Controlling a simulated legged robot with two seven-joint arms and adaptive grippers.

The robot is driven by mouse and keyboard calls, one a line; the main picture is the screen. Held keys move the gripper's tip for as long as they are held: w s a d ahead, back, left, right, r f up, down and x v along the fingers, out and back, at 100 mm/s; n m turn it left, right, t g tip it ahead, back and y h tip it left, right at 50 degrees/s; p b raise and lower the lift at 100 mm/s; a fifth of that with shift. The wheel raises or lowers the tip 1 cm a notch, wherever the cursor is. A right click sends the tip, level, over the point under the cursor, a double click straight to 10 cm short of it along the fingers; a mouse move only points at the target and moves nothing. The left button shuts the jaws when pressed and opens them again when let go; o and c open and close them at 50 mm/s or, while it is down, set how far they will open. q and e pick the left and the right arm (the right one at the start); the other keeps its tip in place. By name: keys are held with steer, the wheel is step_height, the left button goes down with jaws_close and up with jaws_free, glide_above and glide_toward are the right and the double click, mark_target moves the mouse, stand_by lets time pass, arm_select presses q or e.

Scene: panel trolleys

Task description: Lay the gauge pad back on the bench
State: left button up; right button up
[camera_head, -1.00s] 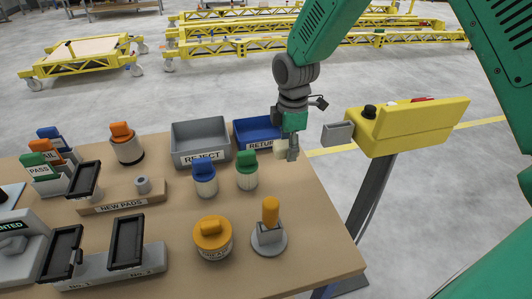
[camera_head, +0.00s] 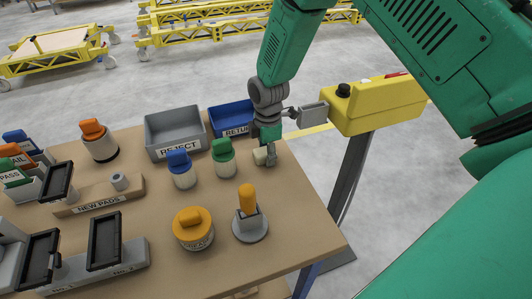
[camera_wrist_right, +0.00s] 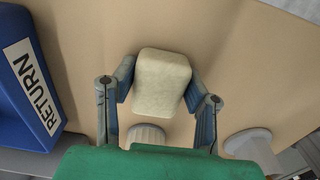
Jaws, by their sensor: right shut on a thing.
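The gauge pad, a cream rounded block (camera_head: 261,156), is between the fingers of my right gripper (camera_head: 267,158), near the bench's right edge. In the right wrist view the pad (camera_wrist_right: 161,80) sits between the two blue-grey fingers of the gripper (camera_wrist_right: 160,88), which is shut on it. The pad is low over the wooden bench (camera_head: 290,215), in front of the blue RETURN bin (camera_head: 233,119) and right of the green-topped pot (camera_head: 223,157). I cannot tell whether it touches the bench. My left gripper is not in view.
A grey REJECT bin (camera_head: 175,133), a blue-topped pot (camera_head: 181,169), a yellow-topped pot (camera_head: 193,229) and an orange-handled tool (camera_head: 249,215) stand nearby. A yellow control box (camera_head: 375,104) on a post stands beyond the bench's right edge. Bare bench lies in front of the pad.

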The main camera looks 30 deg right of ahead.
mark_target(266, 151)
steer(key=shift+s+d, duration=0.1)
steer(key=shift+d, duration=0.15)
steer(key=o, duration=1.1)
steer(key=shift+a, duration=0.55)
steer(key=shift+a+r, duration=0.25)
steer(key=shift+r, duration=0.05)
steer(key=r, duration=0.4)
steer(key=d+r, duration=0.1)
steer(key=r, duration=0.2)
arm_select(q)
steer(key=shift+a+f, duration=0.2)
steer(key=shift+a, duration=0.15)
arm_select(e)
steer(key=r, duration=0.4)
steer(key=shift+a+r, duration=0.35)
steer(key=shift+a, duration=0.05)
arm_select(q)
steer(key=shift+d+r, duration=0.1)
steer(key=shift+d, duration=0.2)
arm_select(e)
steer(key=shift+d+f, duration=0.1)
steer(key=shift+d, duration=0.3)
